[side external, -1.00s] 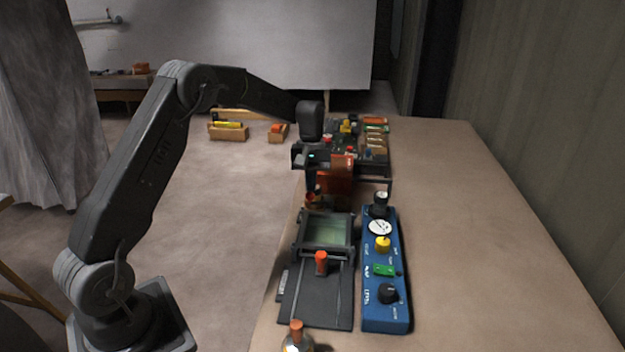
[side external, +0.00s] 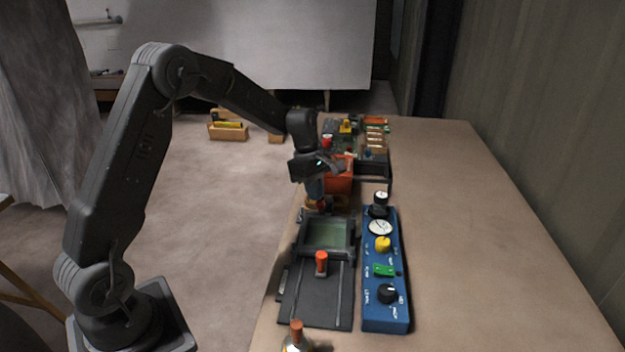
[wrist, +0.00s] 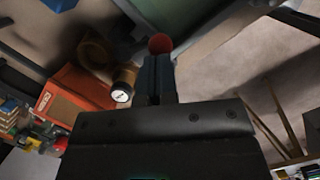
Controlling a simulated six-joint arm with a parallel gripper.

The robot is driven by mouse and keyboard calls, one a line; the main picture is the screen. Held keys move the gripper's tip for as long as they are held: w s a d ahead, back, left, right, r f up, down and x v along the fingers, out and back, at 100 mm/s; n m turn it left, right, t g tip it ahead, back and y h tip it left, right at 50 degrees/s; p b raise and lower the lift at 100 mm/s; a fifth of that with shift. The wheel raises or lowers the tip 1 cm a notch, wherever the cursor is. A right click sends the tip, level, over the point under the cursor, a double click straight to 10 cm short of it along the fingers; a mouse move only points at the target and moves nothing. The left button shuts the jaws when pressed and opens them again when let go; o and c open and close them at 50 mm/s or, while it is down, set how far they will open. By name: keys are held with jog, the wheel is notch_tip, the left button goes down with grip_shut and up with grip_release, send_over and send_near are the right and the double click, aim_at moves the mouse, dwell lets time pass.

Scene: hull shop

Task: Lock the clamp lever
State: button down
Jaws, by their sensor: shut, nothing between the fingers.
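My gripper (side external: 315,192) is shut and empty, pointing down beside the brass-coloured fitting (side external: 316,206) behind the framed black fixture. In the wrist view my gripper (wrist: 157,62) has its blue-grey fingers together. A round red knob (wrist: 160,43) shows right at the fingertips; I cannot tell whether they touch. It may be the end of the clamp lever, but the lever's arm is hidden. The brass fitting with a white-faced gauge (wrist: 121,94) is just left of the fingers. The black fixture (side external: 346,300) carries a greenish window and an upright orange-red handle (side external: 321,262).
A blue control panel (side external: 386,318) with knobs and a green switch lies right of the fixture. An orange box (side external: 341,182) stands close behind my gripper. An orange-topped object (side external: 296,330) is at the front edge. The bench's right side (side external: 480,240) is clear.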

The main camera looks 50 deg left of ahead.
jog(key=shift+d+n, duration=0.5)
jog(key=shift+n, duration=0.5)
jog(key=shift+d+f, duration=0.1)
jog(key=shift+d, duration=0.15)
jog(key=s+a+r, duration=0.1)
jog(key=a+r, duration=0.4)
jog(key=r, duration=0.6)
jog(key=shift+s+a+r, duration=0.2)
jog(key=shift+s+a, duration=0.15)
